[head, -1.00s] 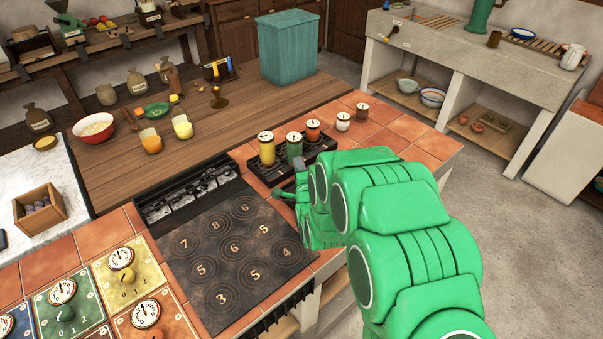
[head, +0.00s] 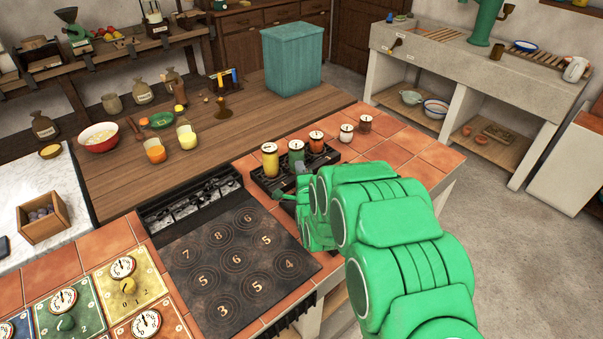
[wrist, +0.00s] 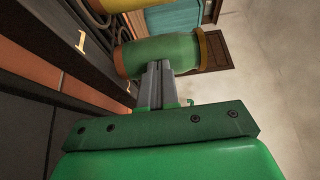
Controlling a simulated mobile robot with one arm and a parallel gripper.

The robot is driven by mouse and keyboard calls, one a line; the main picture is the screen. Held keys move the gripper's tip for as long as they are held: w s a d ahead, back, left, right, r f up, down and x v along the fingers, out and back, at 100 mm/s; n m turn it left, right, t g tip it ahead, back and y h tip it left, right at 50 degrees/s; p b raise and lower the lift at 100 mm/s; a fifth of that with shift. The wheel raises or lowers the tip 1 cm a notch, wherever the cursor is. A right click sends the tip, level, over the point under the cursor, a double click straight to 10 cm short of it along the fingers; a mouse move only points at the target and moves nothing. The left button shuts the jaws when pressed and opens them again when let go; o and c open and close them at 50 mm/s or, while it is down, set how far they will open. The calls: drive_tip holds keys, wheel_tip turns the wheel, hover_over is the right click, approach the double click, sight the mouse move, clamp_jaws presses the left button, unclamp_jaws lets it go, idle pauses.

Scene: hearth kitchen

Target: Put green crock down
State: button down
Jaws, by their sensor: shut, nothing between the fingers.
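The green crock (head: 296,154) stands upright in a black rack (head: 266,181), between the yellow crock (head: 270,160) and the orange-red crock (head: 316,143). In the wrist view the green crock (wrist: 158,57) lies straight ahead of my gripper (wrist: 155,70), whose grey fingers are close together. The fingertips are at the near side of the crock, with nothing held between them; whether they touch it I cannot tell. In the head view my green wrist hides the fingers in part and the right front of the rack.
The stove top (head: 237,262) with numbered rings lies left of my arm. A white crock (head: 346,133) and a brown crock (head: 365,124) stand on the tiles behind. A teal bin (head: 291,60) stands on the wooden counter. Tiles to the right are clear.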

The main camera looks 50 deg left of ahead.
sight(298, 158)
drive_tip(key=shift+x, duration=2.7)
drive_tip(key=shift+d, duration=0.1)
drive_tip(key=shift+v, duration=7)
